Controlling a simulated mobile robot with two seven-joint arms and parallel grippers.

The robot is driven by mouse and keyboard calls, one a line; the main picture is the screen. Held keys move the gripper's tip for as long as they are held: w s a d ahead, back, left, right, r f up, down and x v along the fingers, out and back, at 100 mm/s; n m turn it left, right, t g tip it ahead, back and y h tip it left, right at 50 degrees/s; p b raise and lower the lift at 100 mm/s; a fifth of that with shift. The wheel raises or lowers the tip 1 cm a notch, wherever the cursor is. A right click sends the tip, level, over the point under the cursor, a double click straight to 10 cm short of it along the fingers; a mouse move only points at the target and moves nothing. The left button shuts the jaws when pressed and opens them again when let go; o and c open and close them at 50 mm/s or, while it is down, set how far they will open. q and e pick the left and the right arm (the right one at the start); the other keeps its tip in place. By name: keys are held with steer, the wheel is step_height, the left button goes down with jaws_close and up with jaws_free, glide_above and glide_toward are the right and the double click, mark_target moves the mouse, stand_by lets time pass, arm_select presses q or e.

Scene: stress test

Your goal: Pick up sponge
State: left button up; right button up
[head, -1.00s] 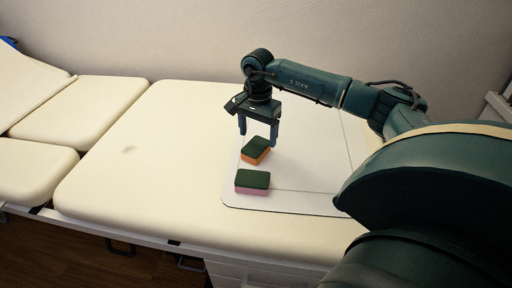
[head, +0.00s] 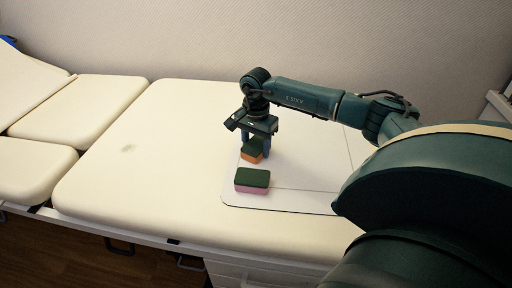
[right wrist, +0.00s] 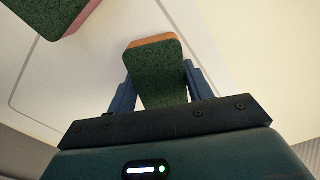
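An orange sponge with a dark green top (head: 252,150) lies on a white board (head: 290,198) on the padded table. It also shows in the right wrist view (right wrist: 155,70). A pink sponge with a dark green top (head: 252,181) lies nearer the table's front edge; part of it shows in the right wrist view (right wrist: 52,14). My right gripper (head: 258,148) is lowered over the orange sponge. In the right wrist view its blue fingers (right wrist: 158,85) are apart, one on each side of the sponge. A small gap seems to show beside the fingers. My left gripper is not in view.
The cream padded table (head: 125,185) has wide bare room left of the board. More cream cushions (head: 85,110) lie farther left, one raised at the back. A wall (head: 190,40) stands behind the table.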

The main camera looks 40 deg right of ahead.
mark_target(256, 144)
steer(key=c, duration=0.5)
step_height(256, 144, up, 10)
steer(key=shift+r+p, duration=0.1)
steer(key=shift+p, duration=0.5)
steer(key=o, duration=0.3)
steer(key=shift+c, duration=1)
